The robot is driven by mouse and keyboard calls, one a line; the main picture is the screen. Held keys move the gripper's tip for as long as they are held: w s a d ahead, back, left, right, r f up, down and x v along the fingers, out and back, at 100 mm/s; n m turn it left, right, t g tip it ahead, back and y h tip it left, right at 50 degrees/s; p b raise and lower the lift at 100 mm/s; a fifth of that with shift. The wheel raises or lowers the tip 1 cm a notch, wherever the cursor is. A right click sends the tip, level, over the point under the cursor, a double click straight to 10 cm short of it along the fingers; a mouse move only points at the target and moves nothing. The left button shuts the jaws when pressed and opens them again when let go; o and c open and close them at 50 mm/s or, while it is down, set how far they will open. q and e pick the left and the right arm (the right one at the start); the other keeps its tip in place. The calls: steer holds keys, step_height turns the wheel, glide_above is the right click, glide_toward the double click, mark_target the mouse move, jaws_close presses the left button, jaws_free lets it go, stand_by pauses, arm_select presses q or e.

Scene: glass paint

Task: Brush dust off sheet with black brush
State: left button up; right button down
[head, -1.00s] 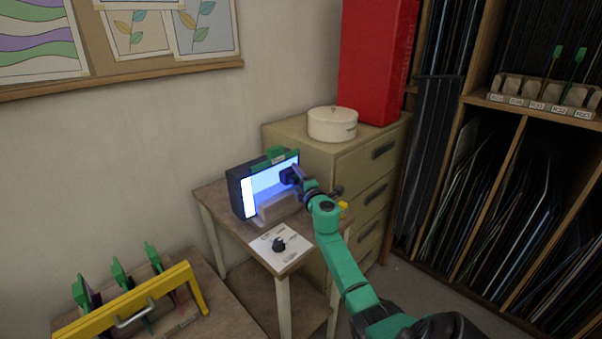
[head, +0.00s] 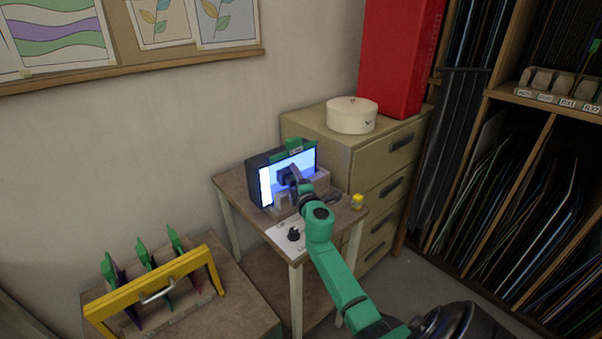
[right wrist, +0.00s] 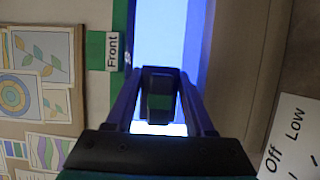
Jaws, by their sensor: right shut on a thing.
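The sheet (head: 305,160) stands upright in front of a lit dark-framed panel (head: 256,185) and glows blue and white. A green clip (head: 293,146) sits on its top edge; in the right wrist view this clip (right wrist: 96,52) bears a "Front" label. My right gripper (head: 290,178) is shut on the black brush (right wrist: 160,95), in front of the sheet's middle. The brush's far end is hidden, so I cannot tell whether it touches the sheet. The lit sheet (right wrist: 158,30) also fills the middle of the right wrist view. My left gripper is not in view.
The small table (head: 235,188) carries a card with a black knob (head: 293,234) and a small yellow item (head: 357,201). A drawer cabinet (head: 335,150) stands close behind. A yellow-handled rack (head: 150,290) with green-clipped sheets is at lower left.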

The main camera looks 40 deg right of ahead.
steer(key=shift+a+r, duration=0.1)
steer(key=shift+a, duration=0.5)
steer(key=s+p, duration=0.1)
steer(key=s, duration=0.5)
steer(key=s, duration=0.3)
stand_by(0.5)
